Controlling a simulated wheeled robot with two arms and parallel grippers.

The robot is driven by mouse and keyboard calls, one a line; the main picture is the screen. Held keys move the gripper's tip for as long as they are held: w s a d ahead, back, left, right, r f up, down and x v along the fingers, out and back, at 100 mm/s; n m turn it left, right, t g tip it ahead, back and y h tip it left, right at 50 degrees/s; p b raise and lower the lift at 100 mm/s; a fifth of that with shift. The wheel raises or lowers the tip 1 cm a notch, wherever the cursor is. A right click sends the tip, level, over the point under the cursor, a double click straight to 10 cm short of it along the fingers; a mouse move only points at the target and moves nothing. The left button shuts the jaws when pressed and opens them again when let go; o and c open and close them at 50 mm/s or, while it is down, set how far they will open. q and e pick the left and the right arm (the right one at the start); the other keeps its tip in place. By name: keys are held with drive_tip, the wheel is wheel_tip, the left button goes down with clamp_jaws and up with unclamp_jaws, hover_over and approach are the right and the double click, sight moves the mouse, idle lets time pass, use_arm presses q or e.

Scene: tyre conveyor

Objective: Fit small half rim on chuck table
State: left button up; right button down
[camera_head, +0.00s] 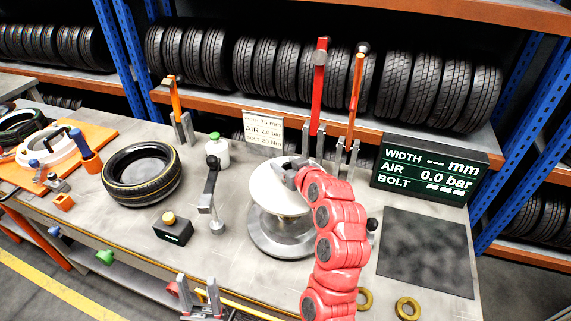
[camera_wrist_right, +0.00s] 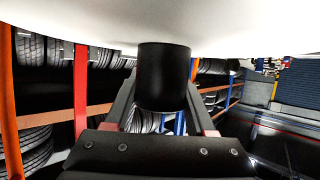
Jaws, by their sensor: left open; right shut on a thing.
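The white small half rim (camera_head: 268,195) is over the chuck table (camera_head: 275,242), a round metal base near the middle of the bench. In the right wrist view the fingers (camera_wrist_right: 163,100) flank this black knob (camera_wrist_right: 164,72), with the white rim face (camera_wrist_right: 165,22) across the top. My left gripper (camera_head: 198,284) is open and empty at the bench's front edge.
A tyre (camera_head: 142,196) lies left of the chuck, with a lever post (camera_head: 211,195) and a yellow-button box (camera_head: 173,229) between. An orange board (camera_head: 62,160) holds a white ring. A display (camera_head: 436,172) and black mat (camera_head: 428,250) are right; brass rings (camera_head: 407,308) lie in front.

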sight(302, 199)
drive_tip(key=shift+f+b, duration=2.85)
drive_tip(key=shift+f, duration=0.9)
drive_tip(key=shift+c, duration=0.8)
unclamp_jaws()
drive_tip(key=shift+s+f, duration=0.1)
drive_tip(key=shift+s+d, duration=0.15)
drive_tip(key=shift+s, duration=0.05)
drive_tip(key=b+v, duration=0.2)
drive_tip(key=v, duration=0.5)
drive_tip(key=shift+s+d, duration=0.1)
drive_tip(key=p+v, duration=0.9)
drive_tip(key=p, duration=0.7)
drive_tip(key=shift+s+r+p, duration=0.25)
drive_tip(key=shift+p, duration=0.05)
